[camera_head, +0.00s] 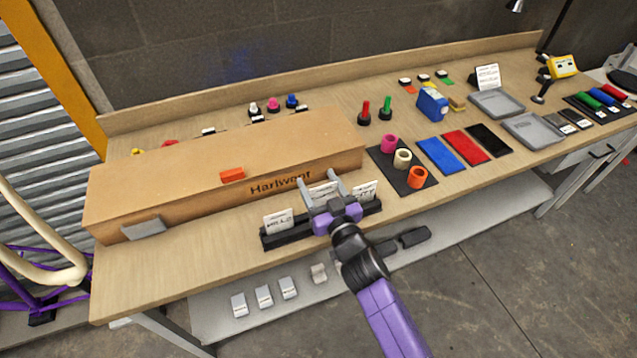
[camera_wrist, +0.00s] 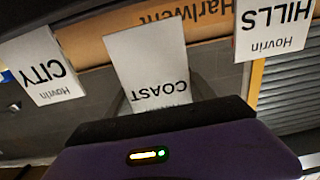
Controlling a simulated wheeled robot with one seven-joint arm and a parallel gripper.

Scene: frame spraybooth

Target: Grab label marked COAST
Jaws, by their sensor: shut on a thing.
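The COAST label (camera_wrist: 148,65) is a white card with black lettering, upside down and slightly tilted in the wrist view. My gripper (camera_head: 322,184) is shut on it; the card also shows between the fingers in the head view (camera_head: 323,191). The black holder (camera_head: 290,238) lies below, partly covered by my gripper. The HILLS label (camera_head: 278,222) stands in it to the left and the CITY label (camera_head: 364,191) to the right. Both flank COAST in the wrist view, HILLS (camera_wrist: 272,28) and CITY (camera_wrist: 42,68). I cannot tell whether COAST still touches the holder.
A black mat (camera_head: 405,178) with coloured rings is to the right. A lower shelf (camera_head: 210,318) holds several small pale items. Bare bench (camera_head: 185,270) lies front left.

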